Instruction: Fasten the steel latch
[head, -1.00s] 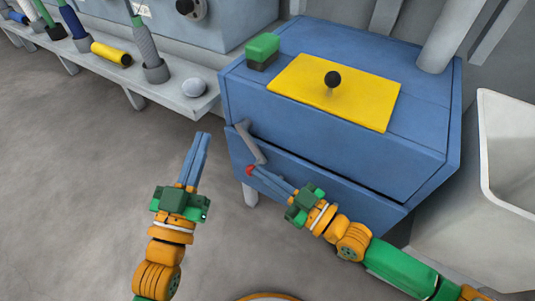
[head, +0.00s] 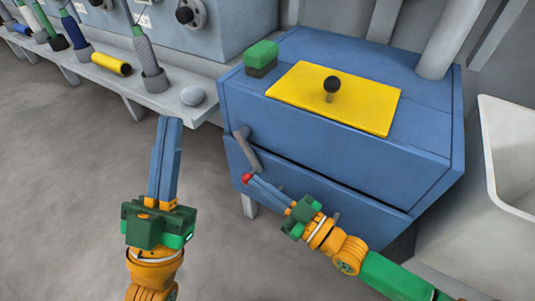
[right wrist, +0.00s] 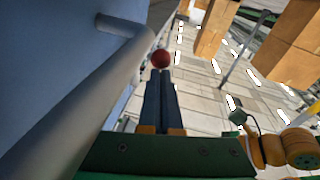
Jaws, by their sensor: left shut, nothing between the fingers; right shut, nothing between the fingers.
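A grey steel lever (head: 247,150), which I take for the latch, is on the front of the blue cabinet (head: 310,122), near its left corner. It slants down to the right across the seam. In the right wrist view the bent grey bar (right wrist: 85,95) runs along the left. A red ball (head: 246,178) sits below the lever, at the tips of my right gripper (head: 251,181). In the right wrist view the red ball (right wrist: 161,58) is just beyond the shut fingers; whether they touch is unclear. My left gripper (head: 169,120) is shut and empty, left of the cabinet.
A yellow plate (head: 345,105) with a black knob and a green block (head: 261,57) are on the cabinet top. A grey shelf (head: 178,101) with spools stands at the left. A white bin (head: 510,160) is at the right. Open floor lies at the lower left.

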